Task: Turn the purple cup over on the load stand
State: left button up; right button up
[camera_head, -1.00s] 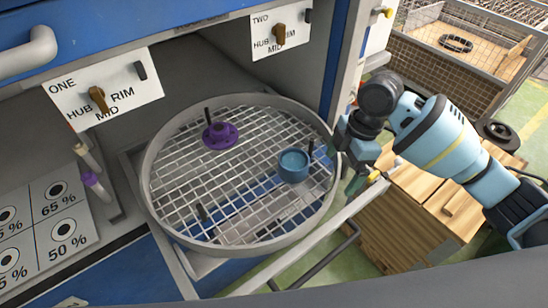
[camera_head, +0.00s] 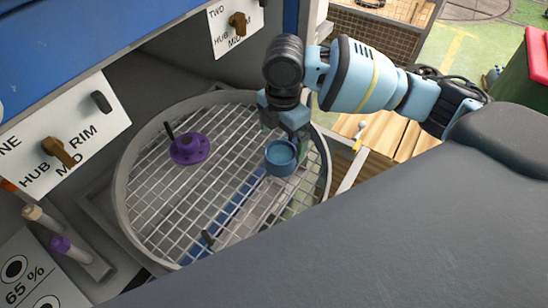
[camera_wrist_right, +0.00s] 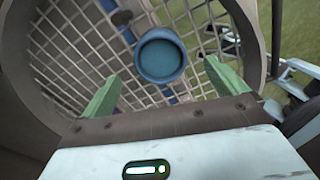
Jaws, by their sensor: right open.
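A purple flanged piece (camera_head: 190,148) with a raised round middle sits at the back left of the round wire-grid turntable (camera_head: 122,190). A dark peg stands beside it. A blue cup (camera_head: 280,158), open side up, stands on the right part of the grid; the right wrist view shows it too (camera_wrist_right: 161,55). My right gripper (camera_head: 288,135) is above and close to the blue cup. In the right wrist view its green fingers (camera_wrist_right: 163,72) are apart with nothing between them, and the cup lies beyond their tips. My left gripper is out of view. I cannot identify a load stand.
Panels with brown knobs, one panel marked HUB, MID, RIM (camera_head: 62,150), hang over the turntable. Purple-capped and cream-capped tubes (camera_head: 62,245) lie at the left by a percent-marked board (camera_head: 40,275). A dark peg (camera_head: 208,238) is near the grid's front. My grey arm fills the lower right.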

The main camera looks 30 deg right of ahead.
aim_at(282, 162)
jog(key=shift+s+d+f, duration=0.1)
jog(key=shift+f, duration=3.8)
jog(key=c, duration=1.1)
jog(key=shift+r, duration=0.15)
notch_tip(282, 162, up, 10)
jog(key=shift+f, duration=0.1)
